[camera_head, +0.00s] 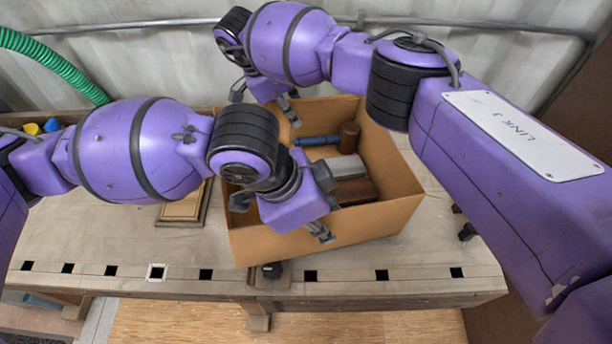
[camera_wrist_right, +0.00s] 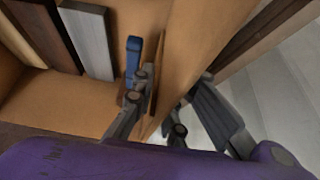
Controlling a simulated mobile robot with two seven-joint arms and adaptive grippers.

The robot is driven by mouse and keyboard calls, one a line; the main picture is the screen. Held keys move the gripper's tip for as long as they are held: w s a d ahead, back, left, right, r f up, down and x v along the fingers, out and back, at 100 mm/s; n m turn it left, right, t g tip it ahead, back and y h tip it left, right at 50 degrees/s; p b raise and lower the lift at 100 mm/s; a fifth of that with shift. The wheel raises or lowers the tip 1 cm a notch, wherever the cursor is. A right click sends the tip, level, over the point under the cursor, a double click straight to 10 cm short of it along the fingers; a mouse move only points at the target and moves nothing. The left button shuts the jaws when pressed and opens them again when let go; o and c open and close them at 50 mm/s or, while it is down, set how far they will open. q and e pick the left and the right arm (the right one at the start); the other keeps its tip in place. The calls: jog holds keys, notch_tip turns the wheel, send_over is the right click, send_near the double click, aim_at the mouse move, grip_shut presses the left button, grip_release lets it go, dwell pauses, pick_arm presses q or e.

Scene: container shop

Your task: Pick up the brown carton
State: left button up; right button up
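The brown carton (camera_head: 375,226) stands open-topped and upright on the workbench. My right gripper (camera_wrist_right: 172,95) is at its far wall in the head view. In the right wrist view its fingers are apart and straddle the cardboard wall, one inside and one outside; I see no clear clamping. My left gripper (camera_head: 320,230) is over the near side of the carton, with a finger low at the near wall. My own wrist hides much of it, so its opening and any contact cannot be told.
The carton holds a blue-handled tool (camera_head: 316,140), a brown cylindrical piece (camera_head: 349,137), a grey block (camera_head: 346,166) and a dark brown block (camera_head: 356,191). A framed wooden piece (camera_head: 183,209) lies left of it on the workbench (camera_head: 110,237). A corrugated wall (camera_head: 150,60) is behind.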

pick_arm(q)
jog(key=shift+d+f, duration=0.15)
jog(key=shift+f, duration=0.35)
pick_arm(e)
jog(key=shift+x, duration=1.05)
pick_arm(q)
jog(key=shift+c, duration=0.5)
pick_arm(e)
jog(key=shift+c, duration=0.5)
pick_arm(q)
jog(key=shift+c, duration=1.3)
pick_arm(e)
grip_shut()
pick_arm(q)
grip_shut()
